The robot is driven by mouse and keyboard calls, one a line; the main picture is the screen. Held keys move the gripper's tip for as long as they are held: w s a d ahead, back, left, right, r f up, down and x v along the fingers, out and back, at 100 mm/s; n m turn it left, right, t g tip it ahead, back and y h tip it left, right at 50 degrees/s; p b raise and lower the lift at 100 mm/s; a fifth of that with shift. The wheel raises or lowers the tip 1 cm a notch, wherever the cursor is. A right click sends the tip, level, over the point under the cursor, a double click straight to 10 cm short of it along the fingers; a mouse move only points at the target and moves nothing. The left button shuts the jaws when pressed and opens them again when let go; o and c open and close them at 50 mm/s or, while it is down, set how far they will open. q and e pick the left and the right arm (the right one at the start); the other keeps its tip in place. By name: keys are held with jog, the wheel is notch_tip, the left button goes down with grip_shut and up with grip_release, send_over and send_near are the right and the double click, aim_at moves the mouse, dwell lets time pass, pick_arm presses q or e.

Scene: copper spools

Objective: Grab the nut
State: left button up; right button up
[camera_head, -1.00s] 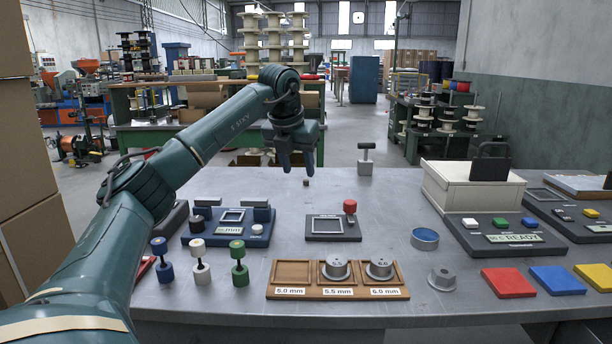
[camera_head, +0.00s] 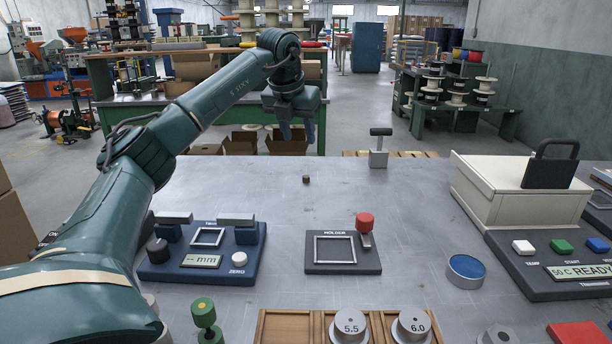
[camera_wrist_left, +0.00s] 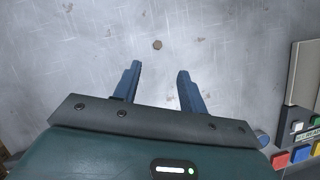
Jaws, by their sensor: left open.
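The nut (camera_head: 306,179) is a tiny dark brown piece lying alone on the grey metal table, toward its far edge. In the left wrist view the nut (camera_wrist_left: 157,45) lies ahead of the fingertips, roughly in line with the gap between them. My left gripper (camera_head: 298,138) hangs above the table's far edge with its blue fingers pointing down. Its fingers (camera_wrist_left: 158,76) are apart and nothing is between them. The gripper is clear of the nut. My right gripper is not in view.
A blue gauge block (camera_head: 205,252) and a dark holder plate (camera_head: 343,254) stand nearer. A grey T-handled piece (camera_head: 379,150) is at the back right. A white box machine (camera_head: 500,195) stands right, with a blue-topped round tin (camera_head: 466,270) before it. The table around the nut is clear.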

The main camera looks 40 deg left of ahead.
pick_arm(q)
jog(key=b, duration=0.1)
send_over(306, 176)
jog(key=s+d, duration=0.1)
jog(key=s, duration=0.1)
jog(key=f, duration=0.7)
jog(key=shift+s+d, duration=0.15)
jog(key=shift+s, duration=0.05)
jog(key=b+x, duration=0.1)
jog(key=x, duration=0.3)
jog(key=shift+s+f, duration=0.15)
jog(key=shift+f, duration=0.1)
jog(key=shift+a+f, duration=0.2)
jog(key=shift+f, duration=0.15)
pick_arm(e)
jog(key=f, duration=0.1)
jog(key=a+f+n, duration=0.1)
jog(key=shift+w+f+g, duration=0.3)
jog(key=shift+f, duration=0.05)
pick_arm(q)
grip_shut()
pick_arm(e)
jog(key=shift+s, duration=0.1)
